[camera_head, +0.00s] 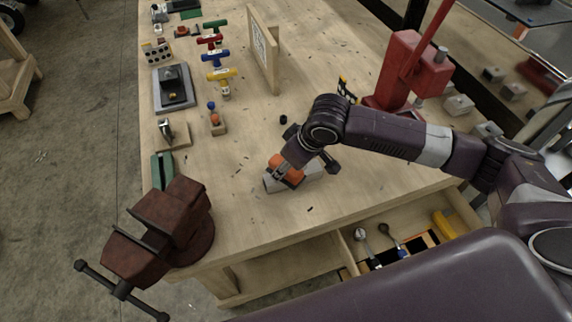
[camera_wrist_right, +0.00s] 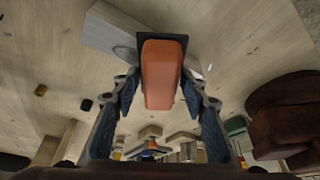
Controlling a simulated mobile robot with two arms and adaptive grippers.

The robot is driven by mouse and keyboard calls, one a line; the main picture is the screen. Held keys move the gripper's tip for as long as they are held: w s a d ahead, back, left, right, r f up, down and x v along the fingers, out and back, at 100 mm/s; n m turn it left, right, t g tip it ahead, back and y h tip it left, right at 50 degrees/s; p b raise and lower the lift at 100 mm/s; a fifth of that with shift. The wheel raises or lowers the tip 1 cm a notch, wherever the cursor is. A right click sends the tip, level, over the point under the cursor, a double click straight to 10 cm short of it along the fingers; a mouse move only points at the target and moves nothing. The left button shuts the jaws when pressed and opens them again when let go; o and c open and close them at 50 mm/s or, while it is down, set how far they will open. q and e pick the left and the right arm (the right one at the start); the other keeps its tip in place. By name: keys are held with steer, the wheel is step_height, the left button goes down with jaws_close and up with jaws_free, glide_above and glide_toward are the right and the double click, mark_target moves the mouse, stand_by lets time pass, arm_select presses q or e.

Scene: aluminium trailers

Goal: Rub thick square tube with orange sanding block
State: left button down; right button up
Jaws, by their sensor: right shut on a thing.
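My right gripper (camera_head: 288,168) reaches in from the right and is shut on the orange sanding block (camera_head: 289,174). The block sits at a light grey square tube (camera_head: 312,171) lying on the wooden bench near its front edge. In the right wrist view the orange block (camera_wrist_right: 161,75) is between the two fingers, and the tube (camera_wrist_right: 110,33) passes behind it. The block appears to touch the tube, but the contact face is hidden. My left gripper is in neither view.
A rusty red vise (camera_head: 160,225) stands at the bench's front left corner. A red press (camera_head: 405,75) stands at right. An open drawer (camera_head: 405,240) with tools is below the front edge. An upright wooden board (camera_head: 263,45) and several small tools stand farther back.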

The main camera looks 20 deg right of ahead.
mark_target(306, 169)
steer(key=shift+d+r+p, duration=0.1)
steer(key=shift+d+p, duration=0.95)
steer(key=shift+d, duration=0.45)
steer(key=shift+d+f+p, duration=0.2)
steer(key=shift+d+p, duration=0.75)
steer(key=shift+d, duration=1.25)
steer(key=shift+p, duration=0.4)
steer(key=shift+a+p, duration=0.55)
steer(key=shift+a, duration=0.35)
steer(key=shift+s+a+p, duration=0.1)
steer(key=shift+a+p, duration=0.4)
steer(key=shift+a, duration=0.5)
steer(key=shift+a+p, duration=0.5)
steer(key=shift+a, duration=0.3)
steer(key=shift+a+p, duration=0.45)
steer(key=shift+a, duration=0.65)
